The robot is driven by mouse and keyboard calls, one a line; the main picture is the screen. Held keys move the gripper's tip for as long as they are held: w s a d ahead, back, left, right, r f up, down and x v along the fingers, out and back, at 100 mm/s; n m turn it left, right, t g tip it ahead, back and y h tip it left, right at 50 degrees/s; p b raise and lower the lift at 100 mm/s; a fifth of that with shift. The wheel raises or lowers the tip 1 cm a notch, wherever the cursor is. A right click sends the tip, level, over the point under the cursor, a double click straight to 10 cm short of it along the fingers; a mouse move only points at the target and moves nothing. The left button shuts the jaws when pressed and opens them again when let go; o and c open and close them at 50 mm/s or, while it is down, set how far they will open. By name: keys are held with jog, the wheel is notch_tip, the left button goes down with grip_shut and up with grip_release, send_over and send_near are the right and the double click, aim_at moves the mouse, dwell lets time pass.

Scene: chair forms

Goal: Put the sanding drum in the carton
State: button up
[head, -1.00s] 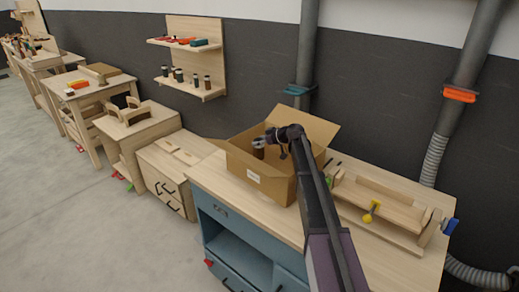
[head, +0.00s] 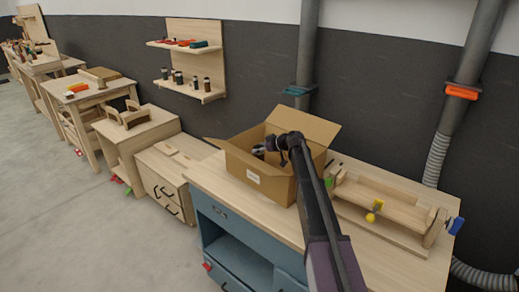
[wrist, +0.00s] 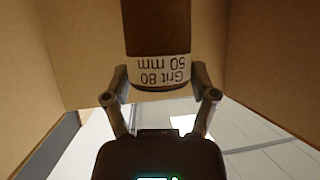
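The carton (head: 246,176) is an open brown cardboard box with its flaps spread, standing on the blue-fronted workbench in the head view. My gripper (head: 262,149) is at the box's opening, inside its rim. It holds the dark brown sanding drum, whose pale label reads "Grit 80 50 mm" upside down in the wrist view (wrist: 158,35). In the wrist view my gripper's fingers (wrist: 160,82) close on both sides of the drum near its labelled end. Carton walls (wrist: 270,60) surround the drum there. The front wall hides the drum's lower part in the head view.
The workbench top (head: 215,180) is bare left of the carton. A wooden jig (head: 385,205) with a yellow knob stands to the right. A wall shelf (head: 190,85) holds several other drums. A grey pipe (head: 300,60) rises behind the carton.

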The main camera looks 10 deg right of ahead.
jog(key=shift+o, duration=0.7)
jog(key=shift+r, duration=0.15)
jog(key=p+v, duration=0.6)
jog(key=v, duration=0.6)
jog(key=shift+c, duration=0.2)
dwell(0.8)
